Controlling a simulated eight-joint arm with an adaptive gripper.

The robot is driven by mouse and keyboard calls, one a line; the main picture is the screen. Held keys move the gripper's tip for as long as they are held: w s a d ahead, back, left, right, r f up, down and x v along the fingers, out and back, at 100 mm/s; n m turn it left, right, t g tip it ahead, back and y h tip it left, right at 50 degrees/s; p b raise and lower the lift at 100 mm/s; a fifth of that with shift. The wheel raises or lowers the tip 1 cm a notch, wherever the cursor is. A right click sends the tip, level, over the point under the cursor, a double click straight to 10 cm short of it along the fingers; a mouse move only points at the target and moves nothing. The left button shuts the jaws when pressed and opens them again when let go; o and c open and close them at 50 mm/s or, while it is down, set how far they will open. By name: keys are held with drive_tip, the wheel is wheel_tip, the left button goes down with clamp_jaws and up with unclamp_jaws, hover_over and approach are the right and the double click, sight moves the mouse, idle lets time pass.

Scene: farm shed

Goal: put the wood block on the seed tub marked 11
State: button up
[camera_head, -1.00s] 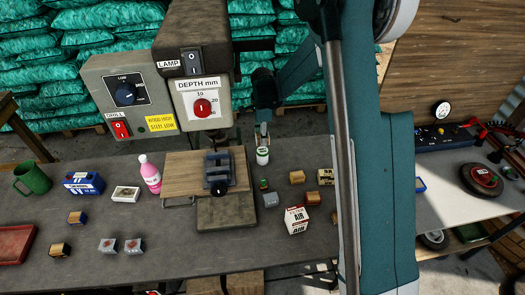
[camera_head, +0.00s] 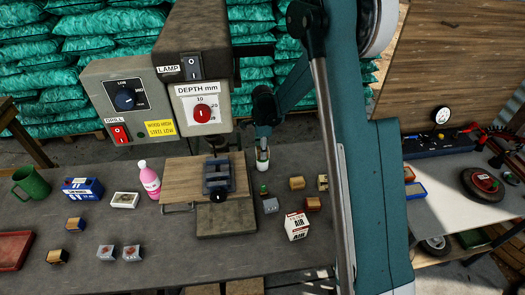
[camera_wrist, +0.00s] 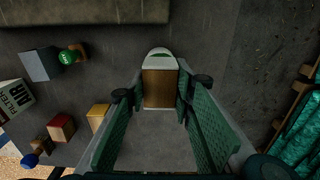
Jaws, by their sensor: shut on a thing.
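My gripper (camera_wrist: 160,98) is shut on the wood block (camera_wrist: 158,88), a brown block between its green fingers in the wrist view. A white tub with a green mark (camera_wrist: 160,54) shows just beyond the block and is partly hidden by it. I cannot read its number or tell whether block and tub touch. In the head view, my gripper (camera_head: 261,145) is at the white tub (camera_head: 262,164), behind the drill press vise, and the held block cannot be made out.
The vise (camera_head: 218,178) and its board stand left of the tub. The bench behind the carton's front edge is partly clear.

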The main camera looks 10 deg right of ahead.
drive_tip(key=shift+f, duration=0.15)
drive_tip(key=o, duration=0.9)
drive_tip(key=shift+r+p, duration=0.4)
drive_tip(key=shift+r, duration=3.55)
drive_tip(key=shift+r, duration=0.15)
